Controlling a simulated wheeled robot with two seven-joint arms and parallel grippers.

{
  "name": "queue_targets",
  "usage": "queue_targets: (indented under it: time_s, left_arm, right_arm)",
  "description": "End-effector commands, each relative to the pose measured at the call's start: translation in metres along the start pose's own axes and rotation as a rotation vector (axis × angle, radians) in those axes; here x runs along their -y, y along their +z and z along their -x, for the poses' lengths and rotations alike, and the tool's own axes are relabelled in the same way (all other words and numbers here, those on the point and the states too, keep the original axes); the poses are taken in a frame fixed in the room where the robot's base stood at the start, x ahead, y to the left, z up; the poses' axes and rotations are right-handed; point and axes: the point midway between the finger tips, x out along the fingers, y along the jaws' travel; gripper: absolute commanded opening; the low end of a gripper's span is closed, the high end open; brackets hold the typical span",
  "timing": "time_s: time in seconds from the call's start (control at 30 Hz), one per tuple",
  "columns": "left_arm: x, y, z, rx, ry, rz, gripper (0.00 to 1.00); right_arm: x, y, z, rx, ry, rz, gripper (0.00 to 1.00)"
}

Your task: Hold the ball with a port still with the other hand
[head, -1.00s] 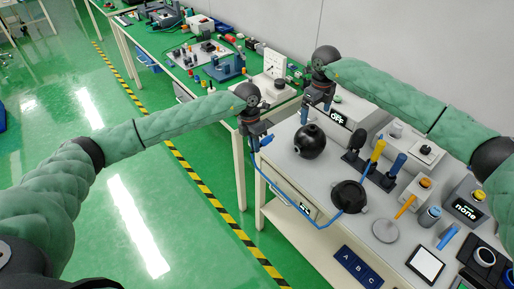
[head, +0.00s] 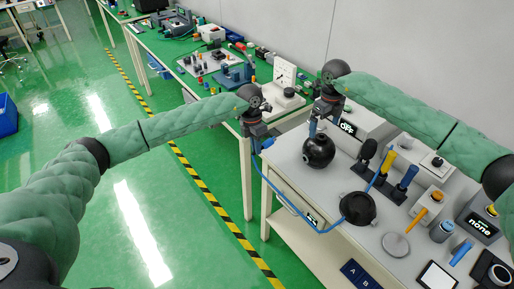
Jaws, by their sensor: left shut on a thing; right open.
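The black ball (head: 318,153) sits on the light grey bench, with small dark openings on its surface. My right gripper (head: 317,129) is open over the ball's top, pointing down. Its fingertips overlap the ball's upper edge in the picture; I cannot tell whether they touch it. My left gripper (head: 262,142) is to the left of the ball, off the bench's left edge, shut on the blue plug (head: 267,143). The blue cable (head: 289,203) hangs from the plug and runs to the round black holder (head: 357,208) on the bench.
A tool stand with a black, a yellow and a blue handle (head: 387,163) stands right of the ball. A grey disc (head: 396,246) and a white tablet (head: 437,275) lie nearer the front. A box with a display (head: 357,129) stands behind the ball.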

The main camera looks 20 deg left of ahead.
Motion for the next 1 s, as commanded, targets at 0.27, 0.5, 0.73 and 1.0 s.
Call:
queue_targets:
  time_s: [0.27,0.5,0.73,1.0]
  left_arm:
    - [0.000,0.004,-0.001,0.000,0.000,0.000,0.00]
    - [-0.001,0.016,-0.001,0.001,0.000,-0.001,0.00]
    - [-0.001,0.027,-0.001,0.001,0.000,0.000,0.00]
    - [-0.002,0.040,-0.001,0.002,0.000,0.000,0.00]
  right_arm:
    - [0.000,0.000,-0.003,0.000,0.000,0.000,1.00]
    - [0.000,0.000,-0.009,0.000,0.000,0.000,1.00]
    - [0.000,0.000,-0.015,0.000,0.000,0.000,1.00]
    - [0.000,0.000,-0.021,0.000,0.000,0.000,1.00]
